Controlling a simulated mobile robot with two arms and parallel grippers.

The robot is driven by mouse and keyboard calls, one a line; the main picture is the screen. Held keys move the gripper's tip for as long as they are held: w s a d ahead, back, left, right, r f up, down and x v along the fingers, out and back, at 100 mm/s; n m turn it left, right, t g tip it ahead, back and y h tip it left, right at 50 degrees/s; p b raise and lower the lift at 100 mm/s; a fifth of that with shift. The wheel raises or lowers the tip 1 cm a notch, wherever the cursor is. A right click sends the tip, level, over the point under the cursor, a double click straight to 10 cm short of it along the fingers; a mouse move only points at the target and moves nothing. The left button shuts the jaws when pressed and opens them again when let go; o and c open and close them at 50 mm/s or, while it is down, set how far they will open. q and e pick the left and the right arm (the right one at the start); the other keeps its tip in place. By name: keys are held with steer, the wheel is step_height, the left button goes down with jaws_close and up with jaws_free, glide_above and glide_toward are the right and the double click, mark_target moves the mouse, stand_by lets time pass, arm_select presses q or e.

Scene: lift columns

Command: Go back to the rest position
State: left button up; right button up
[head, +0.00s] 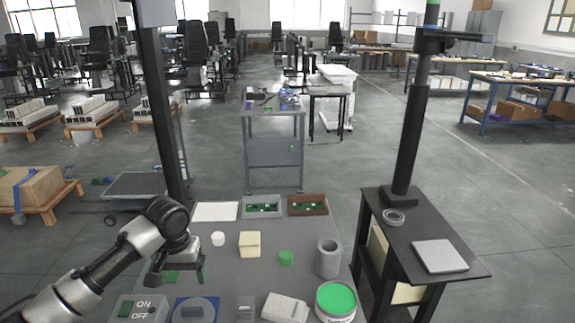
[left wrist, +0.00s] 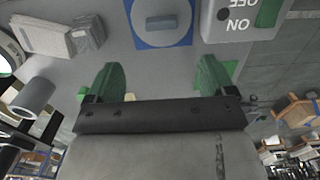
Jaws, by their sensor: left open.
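My left gripper (head: 178,273) is open above the left part of the grey table (head: 222,268), with its green fingers apart. In the left wrist view its two fingers (left wrist: 158,68) show with nothing held between them. A switch box marked ON and OFF (head: 138,308) lies at the near edge, just in front of the gripper. A blue plate with a grey disc (head: 196,310) lies beside the box. Green patches show on the table around the fingers, partly hidden. My right gripper is not in view.
A cream block (head: 250,245), a green cylinder (head: 286,258), a grey tube (head: 328,259) and a green-topped tin (head: 336,302) stand on the table. Two trays hold green parts at its far edge. Dark columns rise left (head: 160,100) and right (head: 410,140).

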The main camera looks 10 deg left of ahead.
arm_select(q)
steer(key=s+d+f+m+t+h, duration=0.1)
steer(key=s+d+f+m, duration=0.4)
steer(key=s+d+f, duration=0.7)
steer(key=s+r+t, duration=0.1)
steer(key=s+t, duration=0.2)
steer(key=s, duration=1.2)
step_height(320, 180, down, 26)
steer(key=s+g, duration=0.2)
steer(key=s+a+f+g+y, duration=0.1)
steer(key=s+a+f, duration=0.2)
steer(key=s+f, duration=1.2)
steer(key=shift+s+a+f, duration=0.15)
steer(key=shift+s+f, duration=0.15)
